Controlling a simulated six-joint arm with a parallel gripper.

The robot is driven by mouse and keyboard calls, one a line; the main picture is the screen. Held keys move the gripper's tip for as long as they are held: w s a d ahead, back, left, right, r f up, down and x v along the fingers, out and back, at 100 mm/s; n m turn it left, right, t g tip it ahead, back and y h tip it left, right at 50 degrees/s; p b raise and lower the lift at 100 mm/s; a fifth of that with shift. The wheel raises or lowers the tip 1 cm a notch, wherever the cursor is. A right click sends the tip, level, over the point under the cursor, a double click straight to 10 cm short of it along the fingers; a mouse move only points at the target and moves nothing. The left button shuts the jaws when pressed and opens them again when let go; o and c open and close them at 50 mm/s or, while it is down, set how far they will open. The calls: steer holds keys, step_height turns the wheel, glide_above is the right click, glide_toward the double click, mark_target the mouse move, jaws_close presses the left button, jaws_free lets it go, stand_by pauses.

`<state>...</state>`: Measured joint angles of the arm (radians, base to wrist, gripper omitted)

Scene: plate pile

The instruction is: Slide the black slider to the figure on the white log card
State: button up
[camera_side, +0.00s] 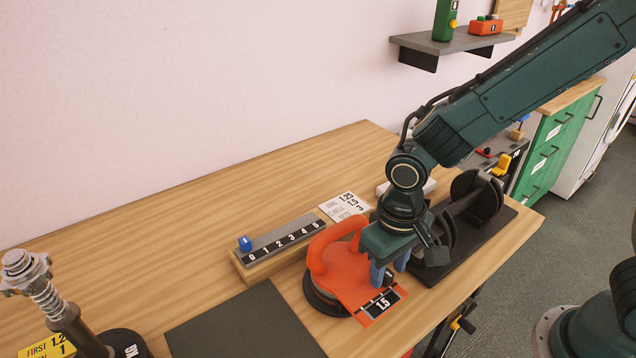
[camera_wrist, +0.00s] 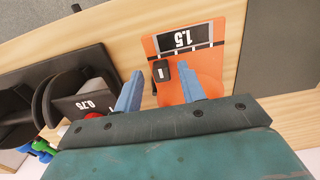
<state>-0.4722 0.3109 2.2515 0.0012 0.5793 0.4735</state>
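The black slider (camera_wrist: 161,72) is a small black block with a white mark, on an orange plate (camera_wrist: 215,75) with a marked black strip reading 1.5. This plate is part of an orange tool with a looped handle (camera_side: 322,252) in the side view. My gripper (camera_wrist: 160,67) is open, its two blue fingers on either side of the slider with gaps visible.
A wooden scale (camera_side: 262,268) numbered 0 to 5 has a blue block (camera_side: 245,243) near 0. A black rack (camera_side: 510,222) with dark discs stands right of my gripper. A dark mat (camera_side: 240,325) lies in front. A metal spring post (camera_side: 55,305) stands front left.

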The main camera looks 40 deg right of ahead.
mark_target(389, 272)
step_height(389, 272, up, 14)
stand_by(0.9)
steer(key=shift+d, duration=0.1)
steer(key=s+d+r+t, duration=0.2)
steer(key=s+d, duration=0.4)
steer(key=d, duration=0.1)
steer(key=s+d+r+t, duration=0.3)
steer(key=s+d, duration=0.3)
steer(key=d, duration=0.2)
steer(key=shift+t, duration=0.3)
